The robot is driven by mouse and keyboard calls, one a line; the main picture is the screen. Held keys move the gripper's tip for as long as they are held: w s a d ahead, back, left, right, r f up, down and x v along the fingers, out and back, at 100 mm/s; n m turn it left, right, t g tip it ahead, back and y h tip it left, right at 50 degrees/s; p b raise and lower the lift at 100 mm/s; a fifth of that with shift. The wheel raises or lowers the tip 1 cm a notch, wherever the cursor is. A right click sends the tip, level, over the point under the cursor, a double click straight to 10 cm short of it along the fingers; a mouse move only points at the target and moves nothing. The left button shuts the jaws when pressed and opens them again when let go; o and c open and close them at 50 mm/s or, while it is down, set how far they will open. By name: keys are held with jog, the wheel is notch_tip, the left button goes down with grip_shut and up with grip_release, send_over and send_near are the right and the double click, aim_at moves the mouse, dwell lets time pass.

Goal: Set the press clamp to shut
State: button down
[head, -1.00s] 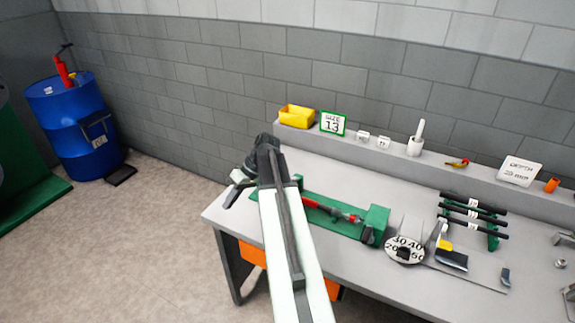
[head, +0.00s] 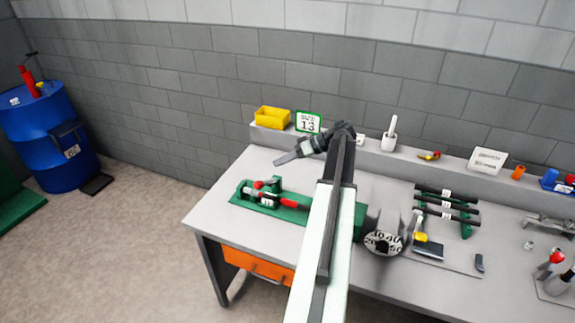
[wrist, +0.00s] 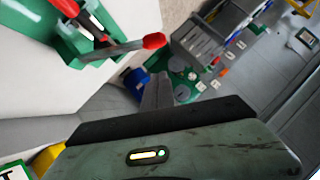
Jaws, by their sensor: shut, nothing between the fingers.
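A green fixture (head: 240,199) lies along the left part of the bench, with a red-tipped lever (head: 261,184) and a red handle (head: 292,203); it looks like the press clamp. My arm hides part of its right side. The wrist view shows its green body (wrist: 118,55) at the upper left, with a grey lever ending in a red tip (wrist: 154,41). I cannot tell whether the clamp is open or shut. My gripper (head: 279,162) is shut and empty, behind the fixture and apart from it in the picture. Its closed fingers (wrist: 158,92) point away from the wrist camera.
To the right are a numbered dial (head: 386,243) and black rods on a green rack (head: 467,228). A blue drum (head: 45,145) stands on the floor at left.

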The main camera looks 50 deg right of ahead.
aim_at(267, 183)
jog(key=w+a+f+b, duration=0.3)
jog(key=a+f+b, duration=0.1)
jog(key=f, duration=0.1)
jog(key=shift+a+f+b, duration=0.15)
jog(key=shift+f+b, duration=0.1)
jog(key=shift+b, duration=0.1)
